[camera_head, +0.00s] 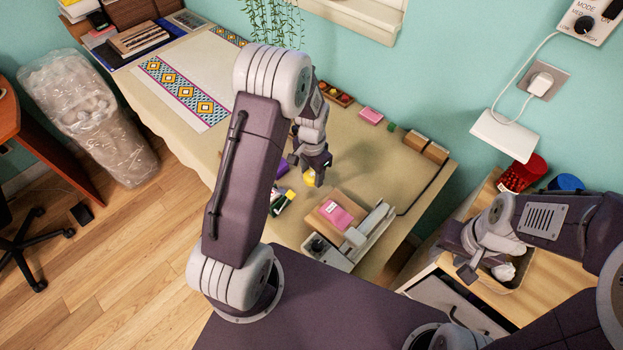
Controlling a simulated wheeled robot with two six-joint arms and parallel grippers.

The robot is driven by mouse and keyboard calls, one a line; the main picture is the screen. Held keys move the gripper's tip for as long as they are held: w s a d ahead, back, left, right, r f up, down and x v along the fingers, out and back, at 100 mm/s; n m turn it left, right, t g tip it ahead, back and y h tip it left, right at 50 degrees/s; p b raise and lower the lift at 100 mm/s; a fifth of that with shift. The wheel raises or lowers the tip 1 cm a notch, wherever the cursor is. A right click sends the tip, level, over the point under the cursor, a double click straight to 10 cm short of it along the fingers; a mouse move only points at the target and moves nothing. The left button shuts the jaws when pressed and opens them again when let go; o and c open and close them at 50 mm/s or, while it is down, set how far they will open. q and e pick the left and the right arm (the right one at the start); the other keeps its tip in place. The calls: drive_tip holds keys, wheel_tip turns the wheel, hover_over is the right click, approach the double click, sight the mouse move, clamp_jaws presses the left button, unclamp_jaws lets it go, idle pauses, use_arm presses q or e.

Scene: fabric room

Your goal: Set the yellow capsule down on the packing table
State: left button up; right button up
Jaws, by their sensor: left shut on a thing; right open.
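The yellow capsule (308,178) shows as a small yellow patch below my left gripper (311,171), partly hidden by its fingers. My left gripper points down over the packing table (365,165) and is shut on the capsule. The capsule is low over the tabletop; I cannot tell whether it touches it. My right gripper (481,270) is open at the lower right, over a small tray on the wooden cabinet.
A cardboard box with a pink label (336,214) and a sealer-like device (370,232) stand at the table's near edge. Green and yellow markers (283,202) lie left of them. A pink block (370,115) and brown boxes (426,147) sit along the wall. The table's middle right is clear.

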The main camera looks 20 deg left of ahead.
use_arm(q)
drive_tip(key=shift+w+a+f, duration=0.1)
drive_tip(key=shift+w+f, duration=0.05)
drive_tip(key=shift+w, duration=0.05)
wheel_tip(320, 180, down, 3)
drive_tip(key=shift+s+f, duration=0.1)
drive_tip(key=shift+s, duration=0.05)
drive_tip(key=shift+f, duration=0.4)
drive_tip(key=shift+f+b, duration=0.1)
drive_tip(key=shift+b, duration=0.2)
drive_tip(key=o, duration=1.3)
drive_tip(key=shift+o, duration=0.2)
